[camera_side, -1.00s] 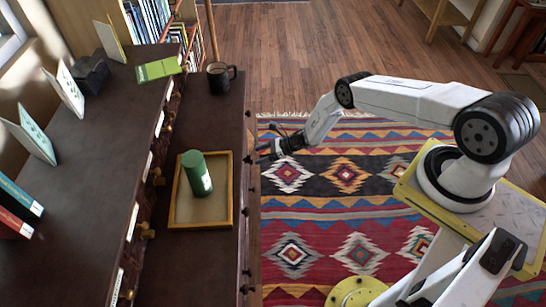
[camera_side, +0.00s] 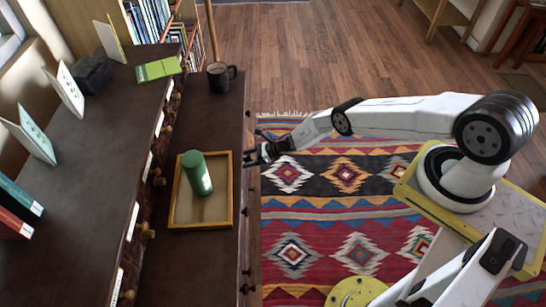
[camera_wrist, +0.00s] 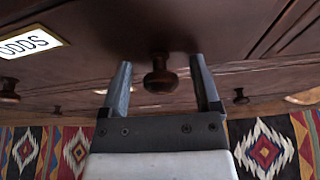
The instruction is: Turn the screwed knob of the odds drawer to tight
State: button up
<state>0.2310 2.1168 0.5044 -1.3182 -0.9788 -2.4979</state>
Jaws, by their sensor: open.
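The odds drawer shows in the wrist view by its white label (camera_wrist: 30,42) reading "ODDS" at the upper left. A dark round knob (camera_wrist: 160,78) on a short stem stands out from the dark wood front. My gripper (camera_wrist: 162,85) is open, with one finger on each side of this knob and a clear gap to both. In the side view my gripper (camera_side: 256,152) is at the front edge of the dark cabinet, beside the tray; the knob there is hidden or too small to make out.
On the cabinet top, a wooden tray (camera_side: 233,188) holds a green cylinder (camera_side: 197,173), and a dark mug (camera_side: 220,77) stands farther back. Other knobs (camera_wrist: 240,97) line the drawer fronts. A patterned rug (camera_side: 330,225) covers the floor; the space above it is mostly free.

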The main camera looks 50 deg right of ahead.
grip_shut()
dwell(0.3)
jog(key=shift+m, duration=0.6)
grip_release()
jog(key=shift+s+d, duration=0.1)
jog(key=shift+d, duration=0.2)
dwell(0.4)
